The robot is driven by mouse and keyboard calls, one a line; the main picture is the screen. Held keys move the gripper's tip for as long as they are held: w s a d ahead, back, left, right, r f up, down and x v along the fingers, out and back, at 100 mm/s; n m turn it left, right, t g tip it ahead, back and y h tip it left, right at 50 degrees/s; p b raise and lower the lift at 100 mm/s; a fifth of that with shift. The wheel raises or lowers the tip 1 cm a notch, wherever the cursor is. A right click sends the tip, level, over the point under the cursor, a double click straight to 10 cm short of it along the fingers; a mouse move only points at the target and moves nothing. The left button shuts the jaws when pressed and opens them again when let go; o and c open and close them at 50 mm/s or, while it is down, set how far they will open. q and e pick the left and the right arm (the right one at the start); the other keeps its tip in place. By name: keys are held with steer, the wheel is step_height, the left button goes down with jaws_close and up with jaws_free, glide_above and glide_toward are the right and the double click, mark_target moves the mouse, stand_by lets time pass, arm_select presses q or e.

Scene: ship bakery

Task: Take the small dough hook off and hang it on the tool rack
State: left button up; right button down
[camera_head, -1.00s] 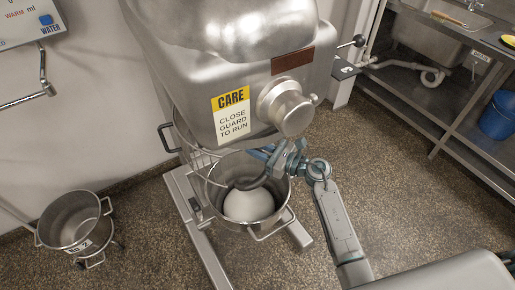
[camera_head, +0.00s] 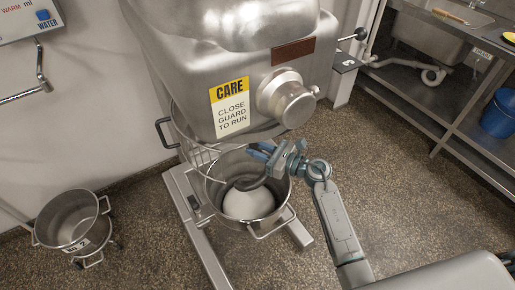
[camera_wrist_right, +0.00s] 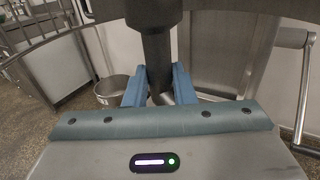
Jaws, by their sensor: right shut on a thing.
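The large steel mixer (camera_head: 230,65) stands at the centre of the head view. Its bowl (camera_head: 272,222) holds a pale mound of dough (camera_head: 248,203). My right gripper (camera_head: 256,153) is above the bowl's rim, under the mixer head. In the right wrist view its blue fingers (camera_wrist_right: 160,88) are shut around the dark upright shank of the dough hook (camera_wrist_right: 157,45). The hook's dark curved lower part (camera_head: 252,182) shows over the dough in the head view. The tool rack and my left gripper are not in view.
A second steel bowl (camera_head: 70,222) stands on a wheeled dolly at the left. A steel sink bench (camera_head: 450,95) with a blue bucket (camera_head: 498,114) is at the right. A wire guard (camera_head: 195,150) is beside my gripper. The floor to the right of the mixer is clear.

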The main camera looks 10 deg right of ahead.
steer(key=shift+f+b, duration=1.5)
steer(key=shift+f, duration=0.2)
steer(key=shift+b+v, duration=0.4)
steer(key=shift+v, duration=2.1)
steer(key=shift+s+d, duration=0.15)
steer(key=shift+d, duration=0.1)
step_height(320, 180, up, 5)
steer(key=p, duration=0.4)
steer(key=shift+r, duration=0.15)
